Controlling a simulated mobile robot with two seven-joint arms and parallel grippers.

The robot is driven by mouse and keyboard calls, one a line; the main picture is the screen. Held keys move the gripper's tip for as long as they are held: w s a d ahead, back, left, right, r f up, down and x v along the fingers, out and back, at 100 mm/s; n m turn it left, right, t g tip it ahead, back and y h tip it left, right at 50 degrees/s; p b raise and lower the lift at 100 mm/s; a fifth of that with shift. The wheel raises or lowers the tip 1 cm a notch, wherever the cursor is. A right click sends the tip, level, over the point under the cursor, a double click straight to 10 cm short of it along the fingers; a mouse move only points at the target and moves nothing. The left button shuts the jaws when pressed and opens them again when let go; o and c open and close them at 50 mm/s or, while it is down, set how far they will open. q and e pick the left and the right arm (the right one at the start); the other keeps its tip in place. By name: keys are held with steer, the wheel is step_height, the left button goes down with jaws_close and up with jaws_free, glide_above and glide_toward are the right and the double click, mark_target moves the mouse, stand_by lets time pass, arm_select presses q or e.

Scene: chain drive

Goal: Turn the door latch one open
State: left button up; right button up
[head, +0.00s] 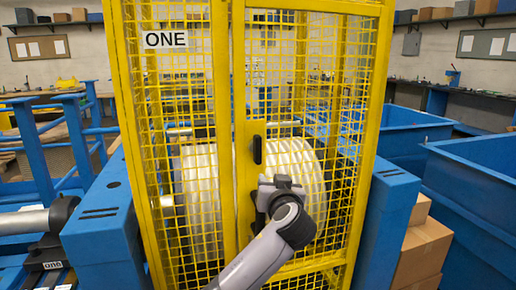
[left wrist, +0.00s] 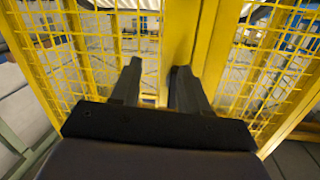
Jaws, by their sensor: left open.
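The door latch one is a small dark upright handle (head: 257,150) on the yellow door post of the mesh cage, in the head view. The cage carries a white sign reading ONE (head: 165,39) at its upper left. My left gripper (head: 262,198) is in front of the door post, just below the latch and apart from it. In the left wrist view its two dark fingers (left wrist: 155,88) are spread with nothing between them, pointing at the yellow post (left wrist: 181,40). The latch cannot be made out in the wrist view. My right gripper is not in view.
Yellow mesh panels (head: 320,110) stand on both sides of the post, with a large pale drum (head: 290,180) behind them. Blue posts (head: 100,215) flank the cage. Blue bins (head: 480,185) and cardboard boxes (head: 424,250) are on the right.

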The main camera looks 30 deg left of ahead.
mark_target(259, 144)
arm_select(q)
steer(key=r+n+y, duration=0.1)
steer(key=r, duration=0.1)
steer(key=a+r+n, duration=0.1)
steer(key=r, duration=0.2)
steer(key=r+n+y, duration=0.1)
steer(key=r, duration=0.1)
steer(key=shift+s+a+r+g+y, duration=0.15)
steer(key=shift+s+a+g+y, duration=0.15)
steer(key=shift+a+g, duration=0.1)
steer(key=shift+w+a+r, duration=0.15)
steer(key=shift+a+r, duration=0.05)
steer(key=shift+r, duration=0.05)
steer(key=p+x, duration=0.2)
steer(key=x, duration=0.3)
steer(key=shift+w+a, duration=0.1)
steer(key=shift+a, duration=0.05)
steer(key=shift+w+a+f, duration=0.1)
steer(key=shift+w+a, duration=0.3)
steer(key=shift+a, duration=0.05)
jaws_close()
